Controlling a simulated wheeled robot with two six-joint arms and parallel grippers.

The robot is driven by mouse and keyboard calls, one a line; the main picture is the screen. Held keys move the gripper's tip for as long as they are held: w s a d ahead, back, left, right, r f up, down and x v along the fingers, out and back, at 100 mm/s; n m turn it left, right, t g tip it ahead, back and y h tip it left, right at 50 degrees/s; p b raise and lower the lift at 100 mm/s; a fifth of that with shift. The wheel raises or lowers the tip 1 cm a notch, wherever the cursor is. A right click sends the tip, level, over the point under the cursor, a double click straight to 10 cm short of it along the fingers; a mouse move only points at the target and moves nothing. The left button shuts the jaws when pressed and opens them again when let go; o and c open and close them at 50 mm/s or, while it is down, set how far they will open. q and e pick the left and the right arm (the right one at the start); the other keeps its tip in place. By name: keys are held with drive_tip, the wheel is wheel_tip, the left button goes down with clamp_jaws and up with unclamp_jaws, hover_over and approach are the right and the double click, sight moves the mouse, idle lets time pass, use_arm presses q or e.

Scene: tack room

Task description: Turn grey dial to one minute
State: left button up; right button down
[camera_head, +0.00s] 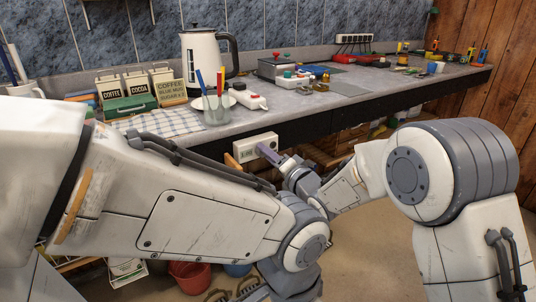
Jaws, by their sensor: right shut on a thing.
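A white timer box (246,149) with a small display is mounted on the front edge of the workbench, near the middle of the view. My right gripper (269,153) reaches in from the right and is shut at the right part of this box, on the grey dial. The fingers cover the dial, so its pointer and marks cannot be read. The display is too small to read. My left arm crosses the foreground from the left and bends down at the bottom middle; its gripper fingers do not show.
The workbench (300,106) carries a white kettle (205,62), a glass jar with pens (216,113), coffee and cocoa tins, a green box (130,107) and several small tools. A red bucket (190,276) stands on the floor below. My left forearm passes close below the timer box.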

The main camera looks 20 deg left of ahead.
drive_tip(key=shift+f, duration=0.1)
drive_tip(key=c, duration=0.5)
unclamp_jaws()
drive_tip(key=shift+d, duration=0.1)
drive_tip(key=v, duration=1)
drive_tip(key=shift+s+d, duration=0.2)
